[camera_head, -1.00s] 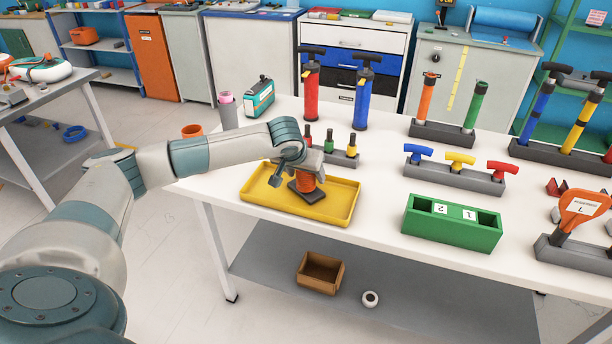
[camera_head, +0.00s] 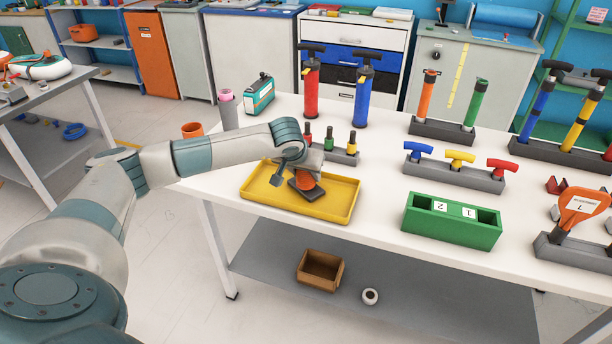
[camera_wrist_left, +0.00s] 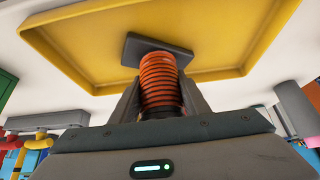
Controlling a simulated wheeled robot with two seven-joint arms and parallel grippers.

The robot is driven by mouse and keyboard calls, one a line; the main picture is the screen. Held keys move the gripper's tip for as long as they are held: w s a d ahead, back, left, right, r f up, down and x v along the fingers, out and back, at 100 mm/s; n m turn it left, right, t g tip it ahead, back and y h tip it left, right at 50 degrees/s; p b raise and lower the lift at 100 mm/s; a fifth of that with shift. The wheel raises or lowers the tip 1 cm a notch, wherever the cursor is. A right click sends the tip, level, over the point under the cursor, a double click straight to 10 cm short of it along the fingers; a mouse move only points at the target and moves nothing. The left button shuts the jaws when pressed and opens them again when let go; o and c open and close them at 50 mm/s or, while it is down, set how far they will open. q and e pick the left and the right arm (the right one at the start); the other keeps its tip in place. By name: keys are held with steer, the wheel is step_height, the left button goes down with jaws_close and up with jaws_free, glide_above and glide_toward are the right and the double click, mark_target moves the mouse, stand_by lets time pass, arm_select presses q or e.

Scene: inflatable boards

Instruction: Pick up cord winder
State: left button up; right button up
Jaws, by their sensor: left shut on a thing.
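The cord winder (camera_head: 305,181) has an orange ribbed coil on a dark rectangular base plate. It is at the yellow tray (camera_head: 346,210), near the table's front left. My left gripper (camera_head: 303,172) comes down over it and is shut on the coil. In the left wrist view the coil (camera_wrist_left: 160,82) sits between the two fingers, with the dark plate (camera_wrist_left: 155,52) beyond them over the tray floor. The winder is tilted. I cannot tell whether its plate still touches the tray. My right gripper is not in view.
Three small coloured handles (camera_head: 329,144) in a grey block stand just behind the tray. Red (camera_head: 311,88) and blue (camera_head: 362,97) pumps stand farther back. A green box (camera_head: 451,228) is to the right. White tabletop is free between tray and box.

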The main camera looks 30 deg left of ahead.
arm_select(q)
steer(key=shift+r, duration=0.1)
